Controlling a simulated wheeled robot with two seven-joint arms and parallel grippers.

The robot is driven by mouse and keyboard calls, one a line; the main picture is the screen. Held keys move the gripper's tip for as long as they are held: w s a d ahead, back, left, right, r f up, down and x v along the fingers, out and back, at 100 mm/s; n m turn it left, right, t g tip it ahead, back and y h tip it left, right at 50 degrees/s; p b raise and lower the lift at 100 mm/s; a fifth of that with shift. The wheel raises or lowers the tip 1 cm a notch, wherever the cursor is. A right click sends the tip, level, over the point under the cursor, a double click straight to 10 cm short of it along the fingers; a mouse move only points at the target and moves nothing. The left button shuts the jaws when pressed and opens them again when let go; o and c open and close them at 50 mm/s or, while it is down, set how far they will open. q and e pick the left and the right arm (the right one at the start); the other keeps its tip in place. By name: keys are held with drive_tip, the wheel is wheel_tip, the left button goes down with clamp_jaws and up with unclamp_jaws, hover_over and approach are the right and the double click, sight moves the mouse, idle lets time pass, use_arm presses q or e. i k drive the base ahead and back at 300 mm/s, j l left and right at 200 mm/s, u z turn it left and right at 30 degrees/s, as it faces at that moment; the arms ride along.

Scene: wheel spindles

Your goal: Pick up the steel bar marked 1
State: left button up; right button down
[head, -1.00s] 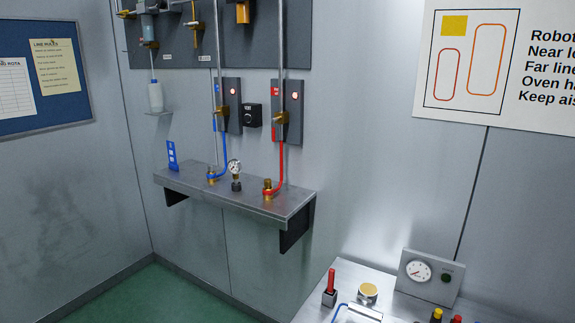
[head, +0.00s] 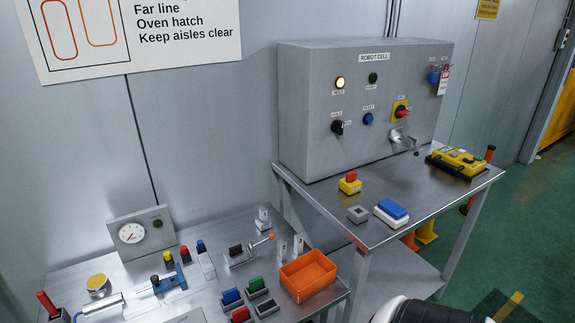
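I cannot make out a steel bar marked 1 in the head view. Small pale metal pieces (head: 299,245) stand on the left bench behind the orange tray, but any marks on them are too small to read. Neither of my grippers is in view. A white and black rounded part at the bottom edge, right of centre, looks like part of my arm.
The left bench (head: 212,265) holds a gauge box (head: 143,234), coloured blocks, a toggle clamp and an orange tray (head: 308,275). The right table (head: 326,207) carries the control cabinet (head: 312,110), an emergency stop (head: 350,183) and a yellow pendant (head: 459,161). Green floor lies at right.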

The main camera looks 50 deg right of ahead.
sight(264, 211)
drive_tip(key=z, duration=1.55)
drive_tip(key=j+u, duration=0.1)
drive_tip(key=u, duration=0.15)
drive_tip(key=i, duration=0.05)
